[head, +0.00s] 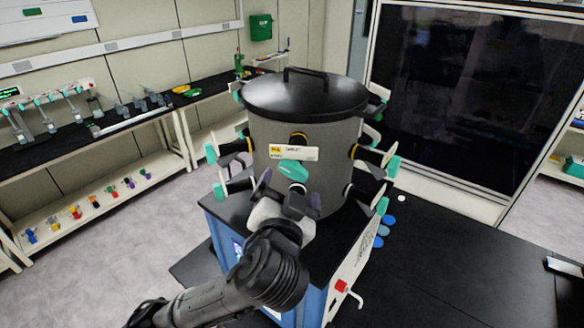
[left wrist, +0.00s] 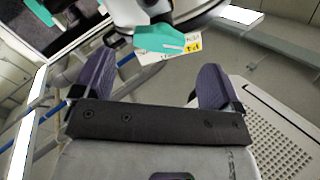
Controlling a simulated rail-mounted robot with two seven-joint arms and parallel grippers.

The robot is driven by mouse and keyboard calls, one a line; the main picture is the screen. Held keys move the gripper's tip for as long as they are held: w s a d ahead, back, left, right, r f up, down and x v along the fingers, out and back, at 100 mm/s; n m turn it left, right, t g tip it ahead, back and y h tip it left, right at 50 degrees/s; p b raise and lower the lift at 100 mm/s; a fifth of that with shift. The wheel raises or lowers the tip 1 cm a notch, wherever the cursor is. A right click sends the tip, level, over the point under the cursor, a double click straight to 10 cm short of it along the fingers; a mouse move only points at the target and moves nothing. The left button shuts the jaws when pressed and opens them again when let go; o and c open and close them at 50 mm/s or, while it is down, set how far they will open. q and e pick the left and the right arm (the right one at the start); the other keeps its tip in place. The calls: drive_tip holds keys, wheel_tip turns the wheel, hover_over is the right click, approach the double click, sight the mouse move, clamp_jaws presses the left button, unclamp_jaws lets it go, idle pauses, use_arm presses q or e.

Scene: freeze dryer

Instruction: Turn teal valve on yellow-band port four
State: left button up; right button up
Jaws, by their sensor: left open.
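The grey drum of the freeze dryer (head: 272,130) carries ports with teal valves around its side. A teal valve (head: 292,170) sits on the front port, below a yellow band (head: 298,137) and a yellow-and-white label (head: 293,153). My left gripper (head: 288,191) is just in front of and below this valve, its purple fingers apart. In the left wrist view a teal valve (left wrist: 158,38) lies beyond the open fingertips (left wrist: 155,75), between them in the picture. The label (left wrist: 184,47) shows beside it, its text too small to read surely. No contact shows. My right gripper is not in view.
More teal valves stick out at the drum's left (head: 219,191) and right (head: 392,166). The drum has a black lid (head: 305,95) and stands on a blue-sided base (head: 222,240). A black bench (head: 450,260) is mostly clear at right; a shelf bench stands at left.

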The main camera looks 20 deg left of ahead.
sight(293, 174)
use_arm(q)
drive_tip(key=p+x, duration=0.1)
drive_tip(key=x, duration=0.2)
drive_tip(key=shift+w+r, duration=0.1)
drive_tip(key=shift+w, duration=0.15)
drive_tip(key=shift+w+a, duration=0.2)
drive_tip(key=shift+w, duration=0.4)
drive_tip(key=shift+c, duration=0.2)
drive_tip(key=c, duration=0.9)
